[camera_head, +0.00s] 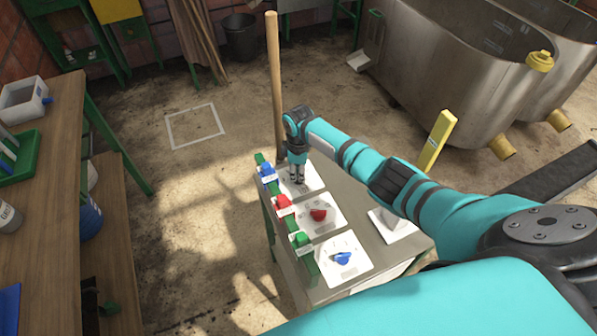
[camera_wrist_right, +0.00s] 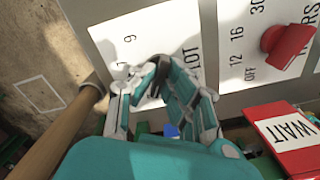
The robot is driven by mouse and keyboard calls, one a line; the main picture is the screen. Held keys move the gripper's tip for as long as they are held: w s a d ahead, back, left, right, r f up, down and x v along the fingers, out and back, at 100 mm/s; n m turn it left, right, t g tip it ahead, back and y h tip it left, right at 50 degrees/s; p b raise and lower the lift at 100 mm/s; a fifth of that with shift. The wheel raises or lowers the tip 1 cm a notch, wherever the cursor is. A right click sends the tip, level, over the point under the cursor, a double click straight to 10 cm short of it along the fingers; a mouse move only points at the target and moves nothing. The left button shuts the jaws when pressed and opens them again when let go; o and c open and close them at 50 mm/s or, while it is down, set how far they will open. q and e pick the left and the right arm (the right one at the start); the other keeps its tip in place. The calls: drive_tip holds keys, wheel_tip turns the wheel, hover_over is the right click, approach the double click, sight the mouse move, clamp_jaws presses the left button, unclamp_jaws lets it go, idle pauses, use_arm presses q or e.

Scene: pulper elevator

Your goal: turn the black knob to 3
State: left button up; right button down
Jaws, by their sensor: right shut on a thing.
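The black knob (camera_wrist_right: 155,86) is mostly hidden between the fingers of my right gripper (camera_wrist_right: 160,76); only a dark bit shows in the right wrist view. It sits on a white dial plate (camera_wrist_right: 118,38) with a 9 and part of a word ending in "LOT". The 3 is not readable. In the head view my right gripper (camera_head: 297,178) points down onto the farthest plate (camera_head: 312,182) of the console and is shut on the knob. Which number the knob points to cannot be told. My left gripper is not in view.
The console (camera_head: 345,205) also carries a red knob (camera_head: 318,214) and a blue knob (camera_head: 341,258). Blue (camera_head: 266,173), red (camera_head: 283,204) and green (camera_head: 301,240) blocks line its left edge. A wooden pole (camera_head: 274,85) stands close beside my gripper. Metal tanks (camera_head: 450,75) stand behind.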

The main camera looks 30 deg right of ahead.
drive_tip(key=shift+f+n, duration=0.1)
drive_tip(key=shift+n, duration=0.2)
drive_tip(key=c, duration=1.4)
unclamp_jaws()
wheel_tip(320, 180, up, 12)
